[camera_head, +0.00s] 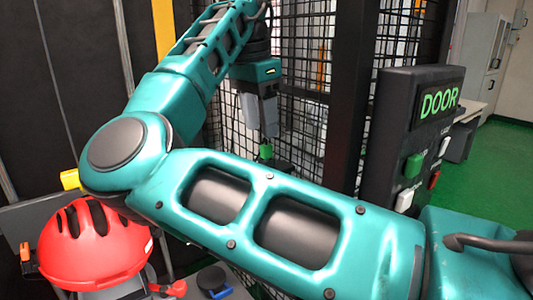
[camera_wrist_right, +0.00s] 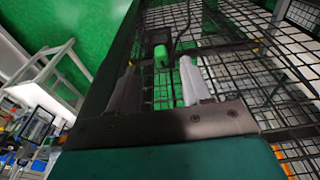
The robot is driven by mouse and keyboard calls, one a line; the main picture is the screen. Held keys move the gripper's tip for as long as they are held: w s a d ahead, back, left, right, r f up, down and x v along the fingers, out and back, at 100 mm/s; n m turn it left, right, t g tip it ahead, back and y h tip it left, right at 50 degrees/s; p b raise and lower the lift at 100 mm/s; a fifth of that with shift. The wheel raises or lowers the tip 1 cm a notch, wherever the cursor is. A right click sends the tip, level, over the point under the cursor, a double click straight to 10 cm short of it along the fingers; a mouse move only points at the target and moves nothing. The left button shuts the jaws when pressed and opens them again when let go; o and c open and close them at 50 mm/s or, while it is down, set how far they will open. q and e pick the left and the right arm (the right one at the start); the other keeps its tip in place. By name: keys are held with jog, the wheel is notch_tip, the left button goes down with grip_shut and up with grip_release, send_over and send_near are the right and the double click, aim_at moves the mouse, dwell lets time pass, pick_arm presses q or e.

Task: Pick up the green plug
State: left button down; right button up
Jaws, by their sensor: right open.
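The green plug (camera_head: 265,151) shows just below the fingertips of my right gripper (camera_head: 261,128), in front of the black wire mesh. In the right wrist view the green plug (camera_wrist_right: 161,54) lies ahead, between the two fingers and near the tip level of my right gripper (camera_wrist_right: 160,78). The fingers are apart and nothing is held between them. What the plug is attached to is not clear; a dark cable or hook shows near it. My left gripper is in neither view.
A dark control box (camera_head: 400,140) with a lit DOOR sign and several coloured buttons stands to the right. A red helmet (camera_head: 95,245) is at lower left. Black mesh fencing (camera_head: 305,110) with a thick dark post (camera_head: 350,90) stands close beside the gripper. Green floor is open at far right.

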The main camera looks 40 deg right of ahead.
aim_at(266, 144)
jog(key=shift+d+f, duration=0.25)
jog(key=shift+f, duration=0.65)
jog(key=shift+d+f, duration=0.2)
jog(key=shift+f, duration=0.7)
jog(key=shift+d+f, duration=0.25)
jog(key=shift+f, duration=0.65)
jog(key=c, duration=0.9)
